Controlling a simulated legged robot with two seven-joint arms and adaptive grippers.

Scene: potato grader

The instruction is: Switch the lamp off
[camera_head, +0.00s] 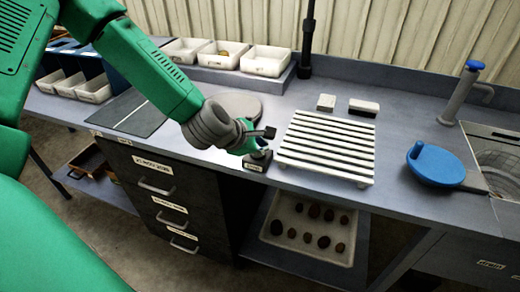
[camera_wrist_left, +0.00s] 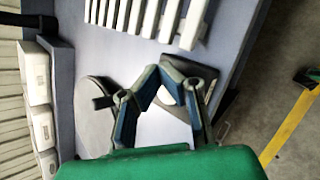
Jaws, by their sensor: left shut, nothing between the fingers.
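My left gripper (camera_head: 264,138) reaches over the bench front, left of the white slatted rack. It is shut and empty, and its fingers also show in the wrist view (camera_wrist_left: 160,78). A small dark box (camera_head: 257,161) with a pale label sits at the bench edge directly under the fingers. I cannot tell whether the fingers touch it. A black upright pole (camera_head: 307,40) stands at the back of the bench; its top is out of view. No lamp head or lit bulb is clearly visible, and any switch is hidden or too small to tell. My right gripper is not in view.
The white slatted rack (camera_head: 325,147) stands close right of the gripper. A round grey disc (camera_head: 236,105) lies behind it. Two small blocks (camera_head: 326,102) lie behind the rack. A blue round paddle (camera_head: 435,164) and a tap (camera_head: 462,92) are at the right. White bins (camera_head: 265,61) line the back.

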